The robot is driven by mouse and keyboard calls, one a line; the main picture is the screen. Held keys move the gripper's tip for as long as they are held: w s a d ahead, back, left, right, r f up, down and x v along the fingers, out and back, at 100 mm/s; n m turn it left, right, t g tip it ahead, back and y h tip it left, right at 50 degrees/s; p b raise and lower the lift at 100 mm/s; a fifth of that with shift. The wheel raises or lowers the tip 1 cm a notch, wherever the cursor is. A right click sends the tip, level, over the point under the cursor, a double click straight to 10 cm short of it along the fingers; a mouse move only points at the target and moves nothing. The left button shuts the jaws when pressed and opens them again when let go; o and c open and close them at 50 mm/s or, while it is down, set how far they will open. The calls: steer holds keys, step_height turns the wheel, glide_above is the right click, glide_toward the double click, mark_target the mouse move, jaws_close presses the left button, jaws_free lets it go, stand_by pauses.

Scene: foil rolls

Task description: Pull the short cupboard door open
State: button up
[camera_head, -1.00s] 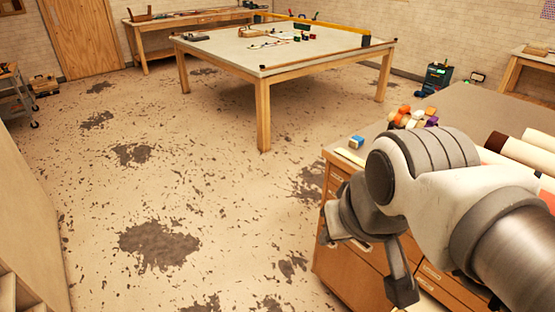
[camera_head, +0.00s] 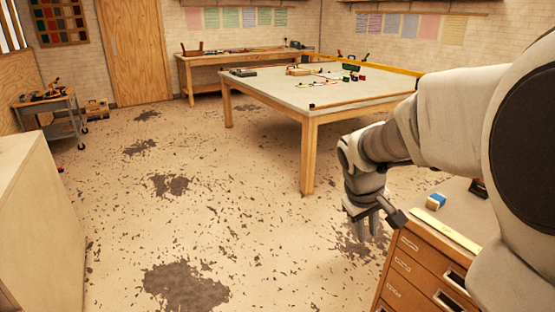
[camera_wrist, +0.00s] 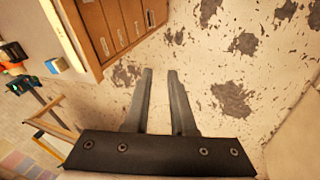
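My gripper (camera_head: 378,222) hangs beside the front left corner of the wooden drawer cabinet (camera_head: 420,272), apart from it and above the floor. In the wrist view my gripper (camera_wrist: 160,78) shows two dark fingers with a clear gap between them. It is open and empty. A low pale wooden cabinet (camera_head: 35,215) stands at the left edge of the head view, far from my gripper. Its side and top show, but I cannot tell whether it is the short cupboard. No cupboard door can be made out clearly in either view.
The drawer cabinet also shows in the wrist view (camera_wrist: 115,28). A blue and white block (camera_head: 436,201) lies on its top. A large worktable (camera_head: 311,122) stands behind. A tool cart (camera_head: 60,118) stands at the left. The stained floor between is clear.

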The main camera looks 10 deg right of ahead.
steer(key=w+d+f+b, duration=0.3)
steer(key=d+f, duration=0.3)
steer(key=f, duration=1.1)
steer(key=w+d+f+n+g+y+b, duration=0.1)
steer(key=w+d+f+b, duration=0.3)
steer(key=f, duration=1.4)
steer(key=w+d+f+n+b, duration=0.1)
steer(key=w+d+f+b, duration=0.2)
steer(key=d+f, duration=0.7)
step_height(320, 180, down, 8)
steer(key=shift+w+d+r+g+y+b, duration=0.2)
steer(key=shift+w+g+y+b, duration=0.15)
steer(key=shift+b, duration=0.85)
steer(key=shift+c, duration=0.2)
jaws_close()
